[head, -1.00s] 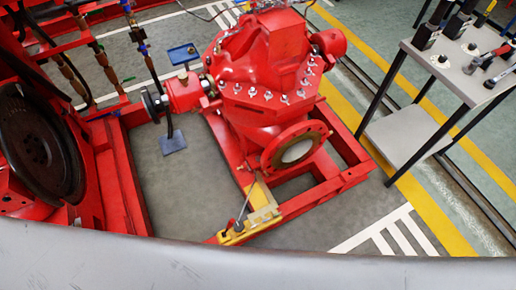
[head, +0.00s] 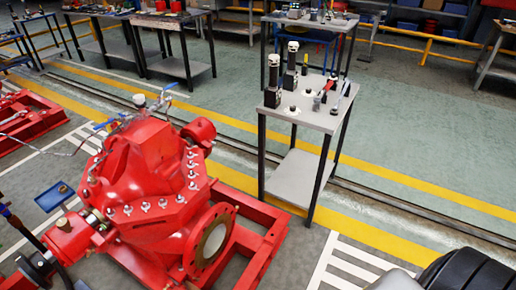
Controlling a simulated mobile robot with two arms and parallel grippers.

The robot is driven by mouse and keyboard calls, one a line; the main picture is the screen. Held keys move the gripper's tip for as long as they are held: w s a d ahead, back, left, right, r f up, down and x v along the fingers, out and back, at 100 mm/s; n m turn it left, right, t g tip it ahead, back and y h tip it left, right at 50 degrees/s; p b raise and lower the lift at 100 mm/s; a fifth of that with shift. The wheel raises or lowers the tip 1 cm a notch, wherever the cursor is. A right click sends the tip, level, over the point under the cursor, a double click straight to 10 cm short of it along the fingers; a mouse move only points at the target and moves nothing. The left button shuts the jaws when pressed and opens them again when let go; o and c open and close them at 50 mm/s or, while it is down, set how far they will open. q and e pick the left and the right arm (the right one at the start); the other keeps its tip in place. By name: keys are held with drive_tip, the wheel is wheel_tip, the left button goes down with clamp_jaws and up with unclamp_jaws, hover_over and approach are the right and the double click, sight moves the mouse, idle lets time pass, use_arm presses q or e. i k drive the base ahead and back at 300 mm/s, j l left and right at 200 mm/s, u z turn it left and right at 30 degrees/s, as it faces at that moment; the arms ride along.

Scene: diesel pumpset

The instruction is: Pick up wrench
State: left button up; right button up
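A small grey table (head: 310,112) stands beyond the red pump and carries several tools. A long, slim grey tool (head: 342,96) lies near its right edge and looks like the wrench, but it is too small to be sure.
The red pump (head: 150,180) on its red frame fills the lower left. Two black upright devices (head: 273,78) stand on the table's left side. Green floor (head: 420,150) is open to the table's right. More workbenches (head: 180,67) stand at the back.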

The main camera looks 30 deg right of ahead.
sight(347, 82)
drive_tip(key=z, duration=1.6)
drive_tip(key=i+j+z, duration=0.1)
drive_tip(key=i+z, duration=0.2)
drive_tip(key=i, duration=1)
